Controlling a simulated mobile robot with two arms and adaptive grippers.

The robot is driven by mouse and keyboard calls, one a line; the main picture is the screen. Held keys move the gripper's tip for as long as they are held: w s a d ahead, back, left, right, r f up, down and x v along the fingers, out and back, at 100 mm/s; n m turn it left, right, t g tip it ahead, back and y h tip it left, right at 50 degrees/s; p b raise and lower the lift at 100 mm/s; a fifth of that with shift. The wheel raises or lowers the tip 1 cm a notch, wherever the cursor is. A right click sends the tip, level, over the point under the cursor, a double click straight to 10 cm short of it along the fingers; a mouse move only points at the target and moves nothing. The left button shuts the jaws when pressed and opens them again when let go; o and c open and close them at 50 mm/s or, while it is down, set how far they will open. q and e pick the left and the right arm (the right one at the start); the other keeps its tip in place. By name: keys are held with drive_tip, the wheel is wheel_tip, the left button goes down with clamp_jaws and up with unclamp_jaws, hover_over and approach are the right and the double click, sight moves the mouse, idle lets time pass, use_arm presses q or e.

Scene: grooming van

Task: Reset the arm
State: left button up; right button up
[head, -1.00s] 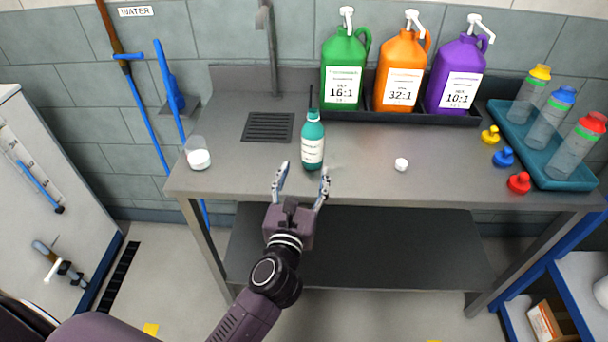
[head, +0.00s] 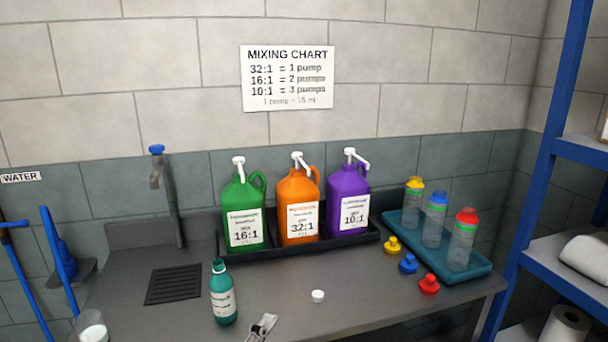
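Only the metal fingertip end of my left gripper (head: 263,328) shows, at the bottom edge of the head view. It is just right of and nearer than a teal bottle (head: 222,296) with a white label, and appears apart from it. The rest of that gripper and its arm are below the frame, so I cannot tell how wide its fingers are. The teal bottle stands upright on the grey counter (head: 370,300). My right gripper is not in view.
Green (head: 243,210), orange (head: 297,205) and purple (head: 348,200) pump jugs stand in a black tray. A teal tray (head: 475,268) holds three clear bottles. Yellow, blue and red caps, a white cap (head: 318,296) and a clear cup (head: 91,328) stand on the counter.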

use_arm(q)
drive_tip(key=s+d+f+m+g+y, duration=0.1)
drive_tip(key=s+f+m+g, duration=0.4)
drive_tip(key=f+m, duration=0.25)
drive_tip(key=s+f+m+g, duration=0.4)
drive_tip(key=s+f+m, duration=0.15)
drive_tip(key=f, duration=0.25)
drive_tip(key=s+a+f+m+g+y, duration=0.2)
drive_tip(key=s+a+f+g+y, duration=0.15)
drive_tip(key=s+a+f, duration=0.35)
drive_tip(key=s+a+f+m+g+y, duration=0.25)
drive_tip(key=s+a+f+y, duration=0.2)
drive_tip(key=a, duration=0.55)
wheel_tip(320, 180, down, 24)
drive_tip(key=s, duration=0.1)
drive_tip(key=s+a+f+g, duration=0.2)
drive_tip(key=s+f, duration=1.5)
drive_tip(key=shift+s+a+m+y, duration=0.15)
drive_tip(key=shift+s+m+y, duration=0.15)
drive_tip(key=shift+m, duration=0.05)
